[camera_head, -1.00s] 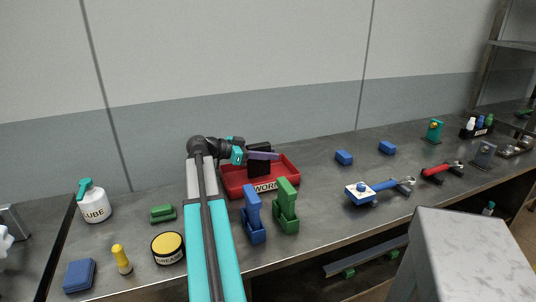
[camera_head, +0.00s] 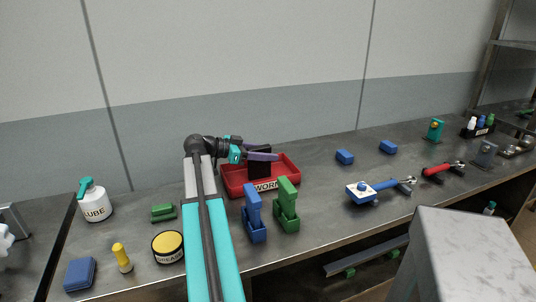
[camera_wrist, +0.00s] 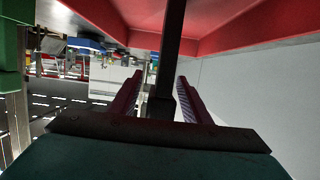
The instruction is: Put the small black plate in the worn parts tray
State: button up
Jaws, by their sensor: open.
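The worn parts tray (camera_head: 233,186) is a red open box with a "WORN" label on its front, in the middle of the bench. The small black plate (camera_head: 260,168) stands upright inside it, partly behind the front wall. My gripper (camera_head: 272,154) reaches over the tray from the left, its purple fingers level with the plate's upper part. In the wrist view the gripper (camera_wrist: 160,76) is open. The plate (camera_wrist: 172,35) runs between the fingers, nearer the right one, with gaps visible. The red tray (camera_wrist: 232,28) fills the top there. The plate's lower end is hidden in the head view.
A blue stand (camera_head: 254,215) and a green stand (camera_head: 286,205) are just in front of the tray. Two blue blocks (camera_head: 345,157) lie right of the tray, with bare bench between.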

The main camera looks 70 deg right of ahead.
jog(key=b+v, duration=0.1)
jog(key=v, duration=1.2)
dwell(0.8)
